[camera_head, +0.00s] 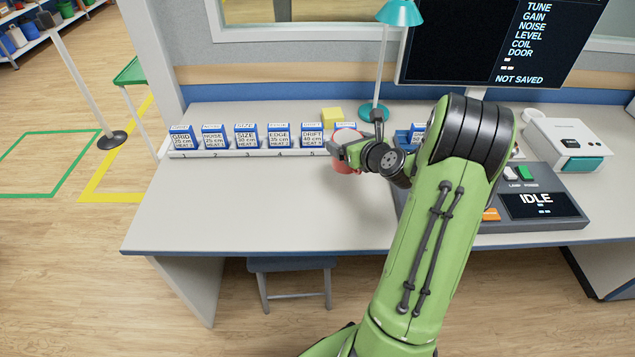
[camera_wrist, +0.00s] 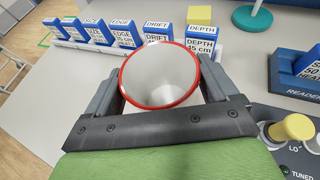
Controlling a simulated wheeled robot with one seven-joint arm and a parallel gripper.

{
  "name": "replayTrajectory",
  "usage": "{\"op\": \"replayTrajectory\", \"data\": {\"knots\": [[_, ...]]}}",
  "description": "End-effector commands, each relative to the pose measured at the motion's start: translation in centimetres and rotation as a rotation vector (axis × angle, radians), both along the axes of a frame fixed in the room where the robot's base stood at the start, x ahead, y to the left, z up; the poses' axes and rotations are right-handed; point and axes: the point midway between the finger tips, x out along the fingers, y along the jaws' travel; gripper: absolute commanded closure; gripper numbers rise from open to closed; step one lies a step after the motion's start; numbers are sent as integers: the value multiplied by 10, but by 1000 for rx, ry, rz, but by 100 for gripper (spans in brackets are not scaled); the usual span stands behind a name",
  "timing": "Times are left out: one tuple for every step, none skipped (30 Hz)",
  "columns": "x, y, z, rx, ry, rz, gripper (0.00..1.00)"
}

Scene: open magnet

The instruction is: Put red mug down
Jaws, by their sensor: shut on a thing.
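The red mug (camera_head: 345,165) is mostly hidden behind my gripper (camera_head: 346,150) in the head view. In the wrist view the mug (camera_wrist: 160,76) shows its white inside and red rim, with its mouth facing the camera. My gripper (camera_wrist: 160,92) has one finger on each side of the mug and is shut on it. The mug is at the desk (camera_head: 260,210), in front of the right end of the box row. I cannot tell whether its base touches the desk top. The mug looks empty.
Several blue-and-white labelled boxes (camera_head: 245,136) stand in a numbered rack behind the mug. A teal lamp (camera_head: 373,110) stands at the back. A console with an IDLE screen (camera_head: 540,205) lies to the right. The desk's front left is clear.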

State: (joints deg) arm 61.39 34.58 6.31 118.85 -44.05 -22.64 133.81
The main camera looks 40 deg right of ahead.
Motion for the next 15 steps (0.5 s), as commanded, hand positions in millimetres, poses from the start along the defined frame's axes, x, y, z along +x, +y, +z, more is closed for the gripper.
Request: {"op": "replayTrajectory", "data": {"knots": [[-1, -6, 3, -2, -1, -21, 55], [-2, -8, 3, 0, 0, -29, 55], [-2, -10, 0, 3, 1, -37, 55], [-2, -10, -5, 4, 2, -38, 55], [-3, -10, -11, 7, 3, -38, 55], [-2, -10, -21, 8, 3, -38, 55], [-2, -9, -29, 8, 2, -37, 55], [-2, -9, -37, 10, 3, -36, 55], [-2, -9, -47, 9, 2, -36, 55], [-2, -9, -54, 8, 3, -35, 55], [-2, -9, -59, 8, 3, -35, 55], [-2, -9, -65, 7, 3, -34, 55], [-2, -8, -70, 7, 3, -34, 55], [-2, -8, -74, 7, 2, -34, 55], [-2, -8, -81, 8, 1, -34, 55]]}}
